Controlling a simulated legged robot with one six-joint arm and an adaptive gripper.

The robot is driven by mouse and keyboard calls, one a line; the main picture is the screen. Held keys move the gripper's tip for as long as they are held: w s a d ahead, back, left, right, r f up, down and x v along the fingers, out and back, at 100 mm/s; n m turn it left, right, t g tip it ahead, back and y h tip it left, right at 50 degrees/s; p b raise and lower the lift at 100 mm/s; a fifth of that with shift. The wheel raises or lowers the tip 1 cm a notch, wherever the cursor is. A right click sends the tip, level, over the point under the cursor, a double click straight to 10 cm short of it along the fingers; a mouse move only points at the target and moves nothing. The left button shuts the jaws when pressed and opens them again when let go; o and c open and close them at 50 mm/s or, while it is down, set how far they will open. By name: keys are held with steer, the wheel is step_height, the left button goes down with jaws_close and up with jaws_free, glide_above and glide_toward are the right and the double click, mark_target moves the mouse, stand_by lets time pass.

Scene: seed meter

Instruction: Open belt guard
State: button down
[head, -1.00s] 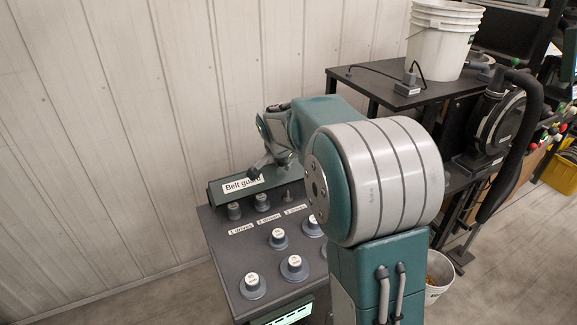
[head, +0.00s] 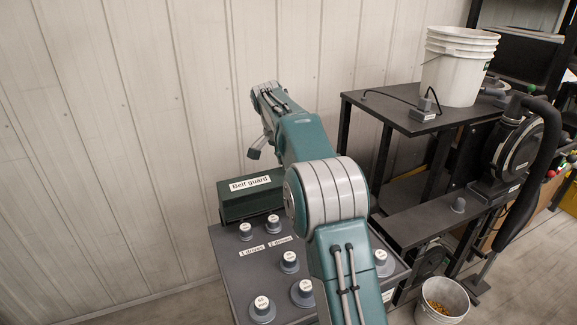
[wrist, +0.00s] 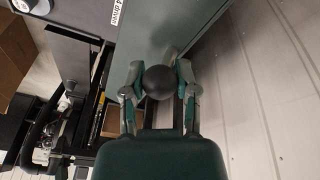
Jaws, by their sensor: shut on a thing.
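The belt guard (head: 245,205) is a dark green box-like cover with a white "Belt guard" label, at the back edge of the grey seed meter panel (head: 232,268). In the wrist view, my gripper (wrist: 160,82) is shut on a dark round knob (wrist: 159,83). The knob's short stalk meets a large green surface (wrist: 190,22), which appears to be the guard. In the head view, my gripper (head: 256,150) shows just above and behind the guard's label, partly hidden by my arm. The knob is not clear there.
Several grey pegs with white caps (head: 262,309) stand on the panel. A pale ribbed wall (head: 120,140) rises close behind. To the right are a black shelf (head: 400,115) with white buckets (head: 455,70) and a floor bucket (head: 442,300) of yellowish bits.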

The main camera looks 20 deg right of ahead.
steer(key=shift+w+a+r+g, duration=0.15)
steer(key=shift+w+g, duration=0.3)
steer(key=shift+w, duration=0.25)
steer(key=shift+w+d+r+g, duration=0.1)
steer(key=shift+w+r+g, duration=0.05)
steer(key=shift+w+g, duration=0.4)
steer(key=shift+w, duration=0.15)
steer(key=shift+c, duration=1.8)
jaws_free()
steer(key=shift+r, duration=0.1)
steer(key=shift+a, duration=0.1)
steer(key=shift+s+t, duration=0.2)
steer(key=shift+t, duration=0.1)
